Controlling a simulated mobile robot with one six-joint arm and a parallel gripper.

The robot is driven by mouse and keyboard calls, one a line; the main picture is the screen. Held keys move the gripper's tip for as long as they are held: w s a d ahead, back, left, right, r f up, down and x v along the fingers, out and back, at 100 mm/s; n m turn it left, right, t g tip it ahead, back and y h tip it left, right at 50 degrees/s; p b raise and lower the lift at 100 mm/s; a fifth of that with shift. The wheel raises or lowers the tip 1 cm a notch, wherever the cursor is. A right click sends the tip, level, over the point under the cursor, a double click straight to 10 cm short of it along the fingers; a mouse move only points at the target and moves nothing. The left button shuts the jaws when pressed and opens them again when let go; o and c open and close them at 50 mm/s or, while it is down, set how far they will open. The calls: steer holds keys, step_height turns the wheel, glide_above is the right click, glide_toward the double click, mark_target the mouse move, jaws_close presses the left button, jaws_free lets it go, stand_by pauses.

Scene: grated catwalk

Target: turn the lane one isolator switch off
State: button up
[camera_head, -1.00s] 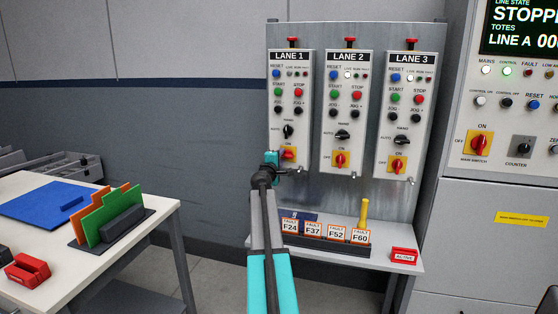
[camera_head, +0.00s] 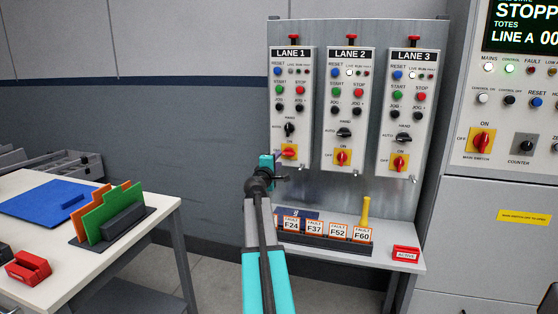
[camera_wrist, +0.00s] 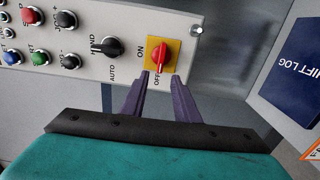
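The lane one isolator switch (camera_head: 289,152) is a red knob on a yellow plate, low on the LANE 1 panel (camera_head: 291,110). In the head view its handle lies sideways, unlike the upright handles of lanes two and three. In the wrist view the knob (camera_wrist: 159,56) lies along the line toward the OFF mark, with ON to its left. My gripper (camera_wrist: 164,82) is open, its two purple fingers apart and empty, just short of the knob. In the head view, my teal gripper body (camera_head: 266,163) is just left of and below the switch; its fingertips are hard to make out.
LANE 2 (camera_head: 348,105) and LANE 3 (camera_head: 405,110) panels stand close on the right. Below is a shelf with fault cards (camera_head: 314,227) and a yellow upright piece (camera_head: 365,210). A white table (camera_head: 150,215) stands at left. In the wrist view, a blue shift log (camera_wrist: 300,70) is at right.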

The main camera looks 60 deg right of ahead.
steer(key=v, duration=0.7)
steer(key=shift+s, duration=0.25)
steer(key=shift+a, duration=0.15)
stand_by(0.3)
